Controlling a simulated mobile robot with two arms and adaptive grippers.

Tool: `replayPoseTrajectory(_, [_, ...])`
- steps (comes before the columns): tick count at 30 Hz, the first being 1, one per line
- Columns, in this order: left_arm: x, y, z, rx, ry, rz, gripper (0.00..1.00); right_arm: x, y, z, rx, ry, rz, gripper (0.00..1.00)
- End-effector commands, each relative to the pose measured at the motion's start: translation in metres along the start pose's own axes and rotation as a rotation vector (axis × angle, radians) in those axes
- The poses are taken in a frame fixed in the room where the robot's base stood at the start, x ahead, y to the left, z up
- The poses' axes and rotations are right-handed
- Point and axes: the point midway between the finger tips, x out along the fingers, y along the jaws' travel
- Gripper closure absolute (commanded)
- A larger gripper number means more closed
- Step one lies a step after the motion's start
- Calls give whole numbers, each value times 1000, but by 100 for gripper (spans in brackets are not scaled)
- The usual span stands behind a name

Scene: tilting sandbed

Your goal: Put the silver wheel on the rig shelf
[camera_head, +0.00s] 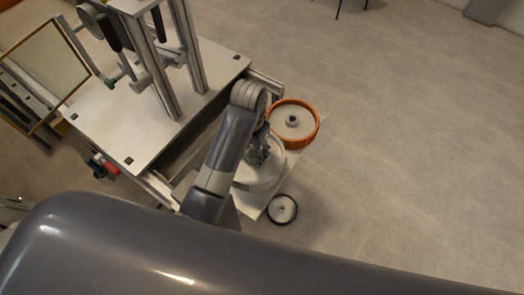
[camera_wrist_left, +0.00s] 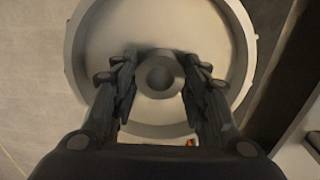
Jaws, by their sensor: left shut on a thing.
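The silver wheel (camera_head: 258,181) is a pale grey disc with a raised rim, partly hidden by my left arm in the head view. It fills much of the left wrist view (camera_wrist_left: 110,50), with its round hub (camera_wrist_left: 160,75) in the middle. My left gripper (camera_wrist_left: 160,72) has one dark finger on each side of the hub and is shut on it. In the head view the left gripper (camera_head: 262,152) points down over the wheel. A pale shelf plate (camera_head: 247,206) lies below the wheel; I cannot tell whether they touch. My right gripper is not in view.
An orange-rimmed wheel (camera_head: 309,139) lies close beside the silver wheel. A small black-rimmed wheel (camera_head: 282,221) is at the plate's near edge. The rig's white top (camera_head: 160,142) with metal posts (camera_head: 160,85) stands to the left. Open floor (camera_head: 420,150) spreads to the right.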

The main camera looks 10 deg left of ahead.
Motion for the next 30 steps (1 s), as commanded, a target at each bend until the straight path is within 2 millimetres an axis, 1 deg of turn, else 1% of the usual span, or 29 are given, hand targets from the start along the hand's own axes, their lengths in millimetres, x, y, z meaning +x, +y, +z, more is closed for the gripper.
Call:
replayPoseTrajectory(1, [6,1,1,2,-6,1,85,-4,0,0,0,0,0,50])
replayPoseTrajectory(6, [34,0,1,1,-5,1,85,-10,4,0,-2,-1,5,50])
replayPoseTrajectory(12, [52,0,0,1,-1,0,85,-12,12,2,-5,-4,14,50])
replayPoseTrajectory(21, [86,0,0,0,-1,0,85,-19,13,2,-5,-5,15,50])
replayPoseTrajectory(24, [90,0,0,0,2,-1,85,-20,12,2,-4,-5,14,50])
replayPoseTrajectory(29, [91,0,0,0,3,-1,85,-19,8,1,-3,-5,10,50])
replayPoseTrajectory(30, [93,0,1,-1,-1,0,56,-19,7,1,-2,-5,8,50])
